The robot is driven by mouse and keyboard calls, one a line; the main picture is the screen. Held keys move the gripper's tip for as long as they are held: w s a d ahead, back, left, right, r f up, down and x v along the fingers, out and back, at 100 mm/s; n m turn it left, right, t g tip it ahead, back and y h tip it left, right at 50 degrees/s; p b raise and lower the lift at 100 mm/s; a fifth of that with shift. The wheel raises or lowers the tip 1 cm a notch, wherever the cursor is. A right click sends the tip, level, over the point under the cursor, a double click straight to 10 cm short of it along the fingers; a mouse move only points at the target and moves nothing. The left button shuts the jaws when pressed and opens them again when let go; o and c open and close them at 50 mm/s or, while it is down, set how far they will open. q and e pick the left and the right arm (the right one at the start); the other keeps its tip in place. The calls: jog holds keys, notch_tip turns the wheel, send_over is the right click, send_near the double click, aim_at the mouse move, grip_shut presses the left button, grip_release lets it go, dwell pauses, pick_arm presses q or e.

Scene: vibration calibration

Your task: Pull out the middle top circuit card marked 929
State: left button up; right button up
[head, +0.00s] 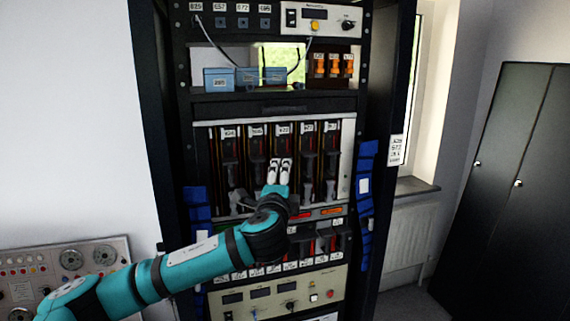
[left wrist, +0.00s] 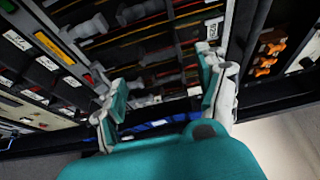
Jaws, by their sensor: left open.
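The middle top circuit card (head: 282,142) stands upright in the row of cards across the rack's middle. It has a white label at its top, and the number is too small to read surely. Its lower part is hidden behind my left gripper (head: 280,168), which points up in front of it. In the left wrist view my left gripper (left wrist: 162,102) is open, its two fingers wide apart. Nothing is held between them. Card edges and grey handles (left wrist: 152,55) lie beyond the fingertips; I cannot tell whether they touch. The right gripper is not in view.
Similar cards (head: 230,150) stand close on both sides. A lower row of smaller modules (head: 320,243) sits beneath. Blue boxes (head: 220,80) and orange parts (head: 334,66) are above. Blue holders (head: 366,185) flank the rack. A dark cabinet (head: 500,180) stands right.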

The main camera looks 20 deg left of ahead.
pick_arm(q)
jog(key=p+x, duration=0.2)
jog(key=x, duration=0.6)
jog(key=shift+w, duration=0.15)
